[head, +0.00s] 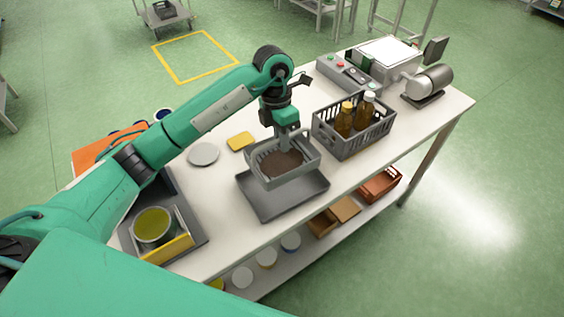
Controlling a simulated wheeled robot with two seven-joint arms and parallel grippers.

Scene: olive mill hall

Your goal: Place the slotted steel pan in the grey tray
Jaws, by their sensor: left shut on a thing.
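The slotted steel pan (294,177) is a grey, open-topped rectangular vessel with something dark brown in it. My left gripper (283,146) is shut on the pan's far side, pointing down from above. The pan is upright and roughly level. It is over the back part of the grey tray (284,204), a flat, low-rimmed tray on the white table. The tray's front part shows bare. The pan hides the tray's back part, and I cannot tell whether the pan's underside touches the tray. My right gripper is not in view.
A grey crate (351,144) with amber bottles stands right of the pan. A yellow sponge-like block (241,141) and a grey disc (204,154) lie left. A dark tray (196,236) with a bucket (153,227) is at front left. A scale (388,57) stands at the back.

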